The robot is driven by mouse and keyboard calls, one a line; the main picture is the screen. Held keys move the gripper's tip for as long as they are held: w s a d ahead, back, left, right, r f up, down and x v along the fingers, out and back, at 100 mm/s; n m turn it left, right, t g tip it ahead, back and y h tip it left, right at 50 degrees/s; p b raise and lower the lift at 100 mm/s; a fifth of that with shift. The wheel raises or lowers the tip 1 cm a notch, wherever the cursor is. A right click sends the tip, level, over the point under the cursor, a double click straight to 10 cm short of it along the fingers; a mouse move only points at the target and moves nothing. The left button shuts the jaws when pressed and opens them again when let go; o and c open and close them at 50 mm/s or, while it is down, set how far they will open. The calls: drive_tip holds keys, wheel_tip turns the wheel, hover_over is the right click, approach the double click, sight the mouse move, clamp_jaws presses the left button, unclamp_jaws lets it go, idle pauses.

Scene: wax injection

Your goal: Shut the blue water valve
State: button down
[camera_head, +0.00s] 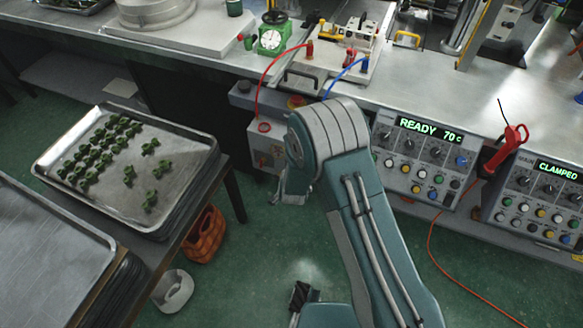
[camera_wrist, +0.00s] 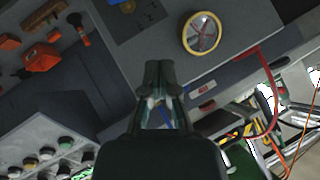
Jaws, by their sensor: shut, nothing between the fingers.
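My gripper (camera_wrist: 160,72) is shut and empty in the wrist view, its fingertips together at mid-frame. In the head view, my raised arm hides much of the bench front, and I cannot make out the gripper clearly. A blue hose with a blue fitting (camera_head: 364,64) is on the bench-top unit behind my arm. Whether this fitting is the water valve, I cannot tell. In the wrist view a small blue part (camera_wrist: 166,116) shows between and behind the fingers, mostly hidden. I cannot tell its position or whether the fingers touch it.
A round gauge with a yellow rim (camera_wrist: 202,33) is right of the fingertips. A red hose (camera_head: 263,85) runs to a white box (camera_head: 264,140). A control panel (camera_head: 425,155) reads READY 70c. A metal tray (camera_head: 185,200) with green pieces stands left. Green floor is open centrally.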

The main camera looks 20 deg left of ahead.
drive_tip(key=v, duration=0.4)
drive_tip(key=shift+s+a+r, duration=0.15)
drive_tip(key=shift+s+r, duration=0.05)
drive_tip(key=shift+r, duration=0.15)
drive_tip(key=shift+a, duration=0.1)
